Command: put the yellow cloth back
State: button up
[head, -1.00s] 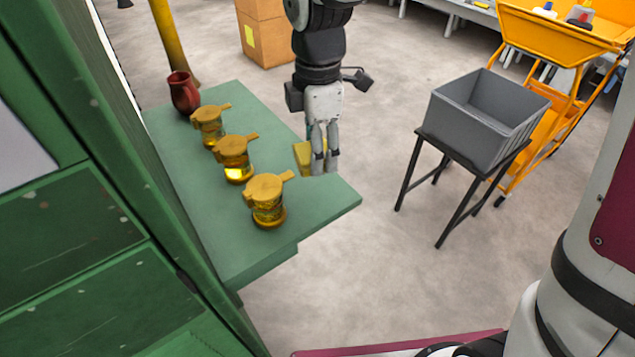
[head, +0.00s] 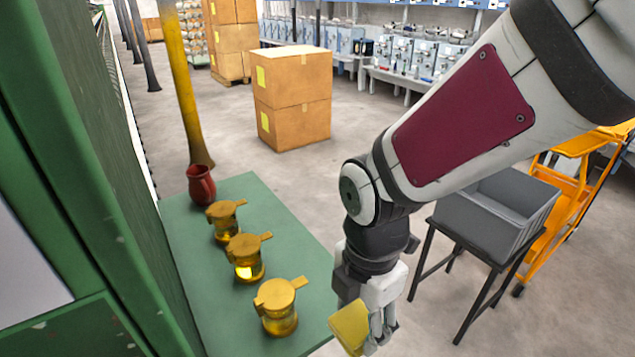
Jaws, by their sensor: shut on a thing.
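The yellow cloth (head: 349,326) is a small folded piece in the fingers of my gripper (head: 378,325). My gripper is shut on it and points down beside the right front edge of the green table (head: 292,235). The cloth looks clear of the table top, though its exact height is hard to tell. The fingers are partly hidden behind the cloth.
Several things stand on the table in a row: a red jug (head: 201,185) and amber lidded jars (head: 280,308). A grey bin (head: 497,212) on a black stand is at right, before an orange trolley (head: 545,240). Cardboard boxes (head: 291,95) stand behind on open floor.

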jog(key=w+a, duration=0.1)
jog(key=w, duration=0.3)
jog(key=w+a+f, duration=0.1)
jog(key=w, duration=0.3)
jog(key=w+a, duration=0.1)
jog(key=w, duration=0.4)
jog(key=shift+f, duration=0.15)
jog(key=shift+f+p, duration=0.35)
jog(key=shift+f, duration=1.4)
jog(key=o, duration=1)
jog(key=shift+f, duration=0.15)
jog(key=shift+o, duration=0.2)
